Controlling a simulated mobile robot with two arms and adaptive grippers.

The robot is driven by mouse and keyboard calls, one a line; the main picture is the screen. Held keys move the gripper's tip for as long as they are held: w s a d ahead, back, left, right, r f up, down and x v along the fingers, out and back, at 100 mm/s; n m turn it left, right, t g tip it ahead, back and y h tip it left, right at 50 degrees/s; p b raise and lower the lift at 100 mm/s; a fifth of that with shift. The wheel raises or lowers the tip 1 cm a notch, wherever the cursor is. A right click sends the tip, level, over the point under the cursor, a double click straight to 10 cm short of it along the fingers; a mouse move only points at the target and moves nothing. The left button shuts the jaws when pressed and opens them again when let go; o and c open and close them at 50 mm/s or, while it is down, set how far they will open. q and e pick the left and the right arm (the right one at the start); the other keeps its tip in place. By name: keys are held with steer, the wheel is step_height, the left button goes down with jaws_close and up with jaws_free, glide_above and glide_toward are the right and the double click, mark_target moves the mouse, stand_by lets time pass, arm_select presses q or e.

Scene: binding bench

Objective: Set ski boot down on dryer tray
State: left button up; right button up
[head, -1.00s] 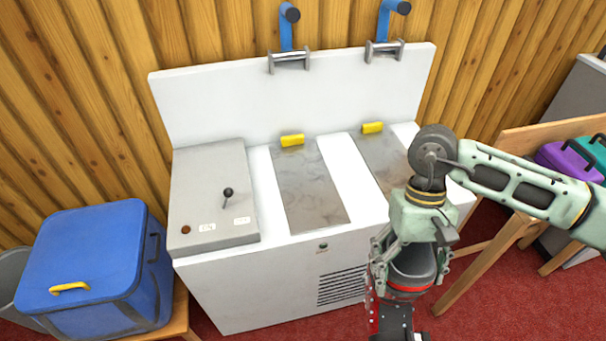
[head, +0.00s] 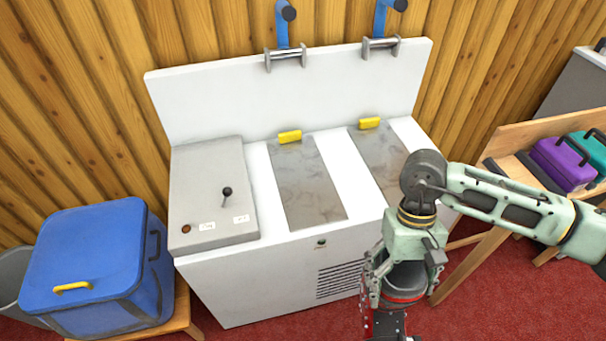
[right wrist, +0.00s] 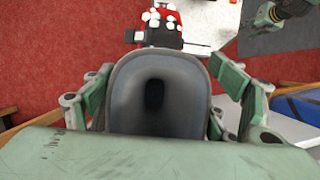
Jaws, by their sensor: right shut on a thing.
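My right gripper (head: 403,292) is shut on the ski boot (head: 404,281), holding it upright by its upper cuff, in front of the white bench's right part. The boot has a dark grey cuff and a red shell; its lower part runs out of the head view. In the right wrist view, the boot's dark opening (right wrist: 158,95) lies between the fingers, with the red toe and pale buckles (right wrist: 162,25) beyond. My left gripper (right wrist: 278,12) shows partly at the top right there; its jaws are unclear. I cannot identify a dryer tray.
The white bench (head: 230,90) has two grey metal plates (head: 305,190) with yellow stops, a grey control box (head: 205,180) and blue levers. A blue tub (head: 95,250) stands left. A wooden table (head: 515,165) with purple and teal boxes stands right.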

arm_select(q)
step_height(320, 180, up, 8)
steer(key=p, duration=0.7)
arm_select(e)
step_height(320, 180, up, 21)
steer(key=shift+r, duration=0.2)
steer(key=shift+w, duration=0.1)
